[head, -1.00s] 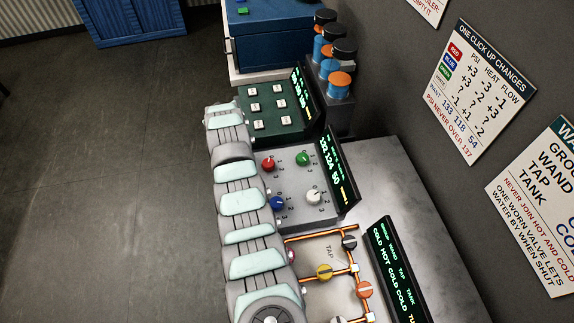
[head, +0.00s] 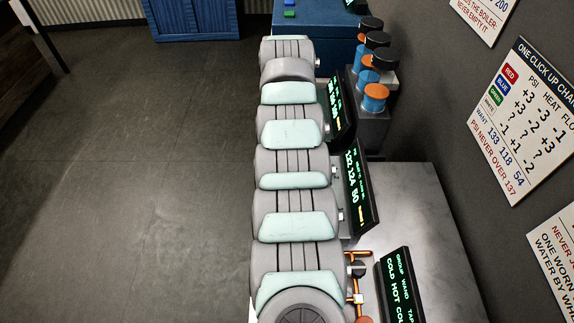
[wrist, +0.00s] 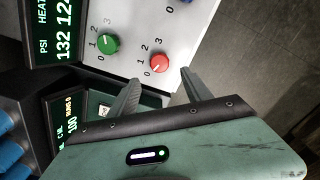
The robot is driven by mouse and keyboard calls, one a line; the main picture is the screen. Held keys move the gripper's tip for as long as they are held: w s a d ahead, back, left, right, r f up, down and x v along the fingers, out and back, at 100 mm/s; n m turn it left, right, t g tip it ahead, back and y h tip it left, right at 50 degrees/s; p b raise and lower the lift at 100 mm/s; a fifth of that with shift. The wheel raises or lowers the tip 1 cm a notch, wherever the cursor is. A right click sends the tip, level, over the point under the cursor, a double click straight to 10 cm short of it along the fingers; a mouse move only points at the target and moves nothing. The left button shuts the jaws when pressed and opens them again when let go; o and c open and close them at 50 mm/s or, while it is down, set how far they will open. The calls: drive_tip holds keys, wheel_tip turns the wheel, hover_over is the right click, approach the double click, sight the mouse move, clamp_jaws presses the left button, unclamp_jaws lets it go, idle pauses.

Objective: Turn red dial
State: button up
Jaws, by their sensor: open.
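In the wrist view the red dial (wrist: 159,64) sits on the light grey panel (wrist: 128,20), with marks 0 to 3 around it. My gripper (wrist: 159,76) is open; its two fingers point toward the red dial, one to each side, with the dial near the gap at their tips. I cannot tell whether either finger touches it. The green dial (wrist: 107,43) is to the left of the red one. In the head view my arm covers the dials. The dial panel's display (head: 360,183) shows green figures, and its PSI reads 132 in the wrist view.
A wall sign (head: 530,120) lists dial changes and wanted values 133, 118, 54. A pipe display (head: 400,285) stands at the front right, and orange-topped blue canisters (head: 374,97) at the back. The floor left of my arm is open.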

wheel_tip(320, 180, down, 8)
drive_tip(key=shift+s+f, duration=0.1)
drive_tip(key=shift+s, duration=0.05)
drive_tip(key=shift+f+b, duration=0.25)
drive_tip(key=shift+b, duration=0.05)
drive_tip(key=shift+c, duration=0.5)
clamp_jaws()
